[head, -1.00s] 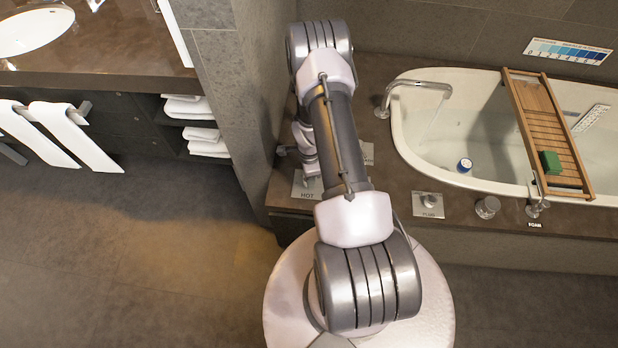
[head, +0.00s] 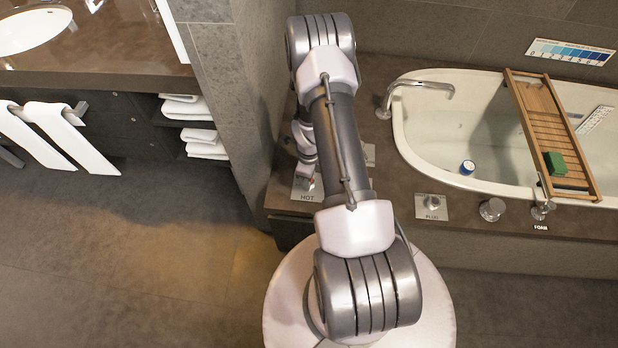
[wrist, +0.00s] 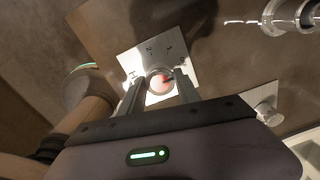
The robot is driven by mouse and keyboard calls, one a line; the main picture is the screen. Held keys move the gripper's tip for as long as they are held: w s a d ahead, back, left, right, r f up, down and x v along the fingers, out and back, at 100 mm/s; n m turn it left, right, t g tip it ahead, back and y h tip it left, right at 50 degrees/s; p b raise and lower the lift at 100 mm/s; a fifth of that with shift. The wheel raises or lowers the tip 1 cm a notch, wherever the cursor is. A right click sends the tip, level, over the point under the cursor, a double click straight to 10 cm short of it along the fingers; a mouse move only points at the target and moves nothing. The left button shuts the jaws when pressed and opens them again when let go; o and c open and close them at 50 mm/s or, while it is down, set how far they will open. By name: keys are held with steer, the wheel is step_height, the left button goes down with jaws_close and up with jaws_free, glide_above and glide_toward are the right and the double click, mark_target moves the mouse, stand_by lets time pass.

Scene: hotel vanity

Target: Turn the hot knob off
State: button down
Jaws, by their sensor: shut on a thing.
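The hot knob (wrist: 160,81) is a round metal knob with a red and white top, on a square metal plate (wrist: 136,62) with small markings. In the wrist view my gripper (wrist: 158,90) has one finger on each side of the knob and is shut on it. In the head view the plate labelled HOT (head: 307,197) shows at the deck's left front corner. A bit of red shows just above the label, with the knob mostly hidden by my arm. The knob's exact setting is too small to read.
The bathtub (head: 430,165) lies to the right, with a wooden caddy (head: 545,120) across it and a curved faucet (head: 418,84) at its left end. The plug plate (head: 431,206) and another knob (head: 492,209) are along the front deck. A tiled wall (head: 228,80) stands close on the left.

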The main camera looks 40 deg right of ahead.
stand_by(0.3)
steer(key=c, duration=0.9)
jaws_free()
steer(key=shift+o, duration=0.2)
steer(key=shift+r, duration=0.1)
step_height(320, 180, up, 17)
steer(key=p, duration=0.6)
steer(key=shift+r, duration=0.1)
